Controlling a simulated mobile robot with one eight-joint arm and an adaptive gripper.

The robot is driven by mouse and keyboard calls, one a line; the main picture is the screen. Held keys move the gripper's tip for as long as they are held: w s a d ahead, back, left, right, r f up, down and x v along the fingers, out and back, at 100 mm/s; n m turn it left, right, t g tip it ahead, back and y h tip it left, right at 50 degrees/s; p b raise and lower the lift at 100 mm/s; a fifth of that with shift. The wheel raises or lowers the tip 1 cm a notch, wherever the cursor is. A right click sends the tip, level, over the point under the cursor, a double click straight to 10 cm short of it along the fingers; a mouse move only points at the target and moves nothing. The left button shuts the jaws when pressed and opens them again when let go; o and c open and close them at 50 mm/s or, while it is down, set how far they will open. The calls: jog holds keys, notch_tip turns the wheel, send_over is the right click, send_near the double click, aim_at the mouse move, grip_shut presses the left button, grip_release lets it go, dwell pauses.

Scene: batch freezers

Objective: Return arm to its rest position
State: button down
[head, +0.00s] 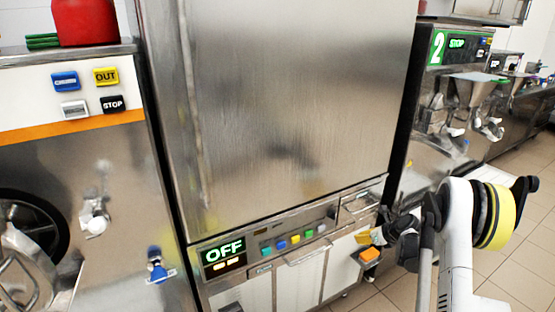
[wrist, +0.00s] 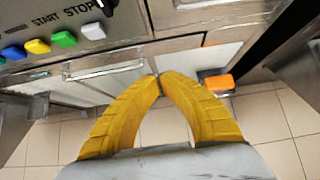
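My arm (head: 458,240) is white with a yellow-and-black ring and stands at the right of the head view. It reaches left toward the lower right corner of the steel batch freezer. My gripper (wrist: 160,79) has two yellow ribbed fingers, and their tips meet in the wrist view with nothing seen between them. In the head view my gripper (head: 363,238) is small and partly hidden by its own dark linkage. It is in front of the freezer's lower front, and I cannot tell if it touches it.
The middle freezer's control panel (head: 260,246) reads OFF and has coloured buttons. Another machine (head: 440,100) marked 2 stands at the right. Tiled floor (head: 520,245) is open at the lower right.

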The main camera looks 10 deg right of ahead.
jog(key=s+a+r+n+g, duration=0.1)
jog(key=s+a+r+n, duration=0.4)
jog(key=r, duration=0.3)
jog(key=s+a+r+n+h, duration=0.1)
jog(key=s+a+r+n, duration=0.2)
jog(key=a+r+n, duration=0.35)
jog(key=s+a+r+n+g, duration=0.1)
jog(key=s+a+r+n, duration=0.4)
jog(key=r, duration=0.5)
jog(key=s+a+r+n+h, duration=0.1)
jog(key=s+a+n, duration=0.4)
jog(key=s, duration=0.7)
jog(key=s+a+r+n+h, duration=0.1)
jog(key=s+a+n, duration=0.4)
jog(key=s+n, duration=0.5)
jog(key=shift+s+t, duration=0.3)
jog(key=shift+s, duration=0.55)
jog(key=shift+n, duration=0.25)
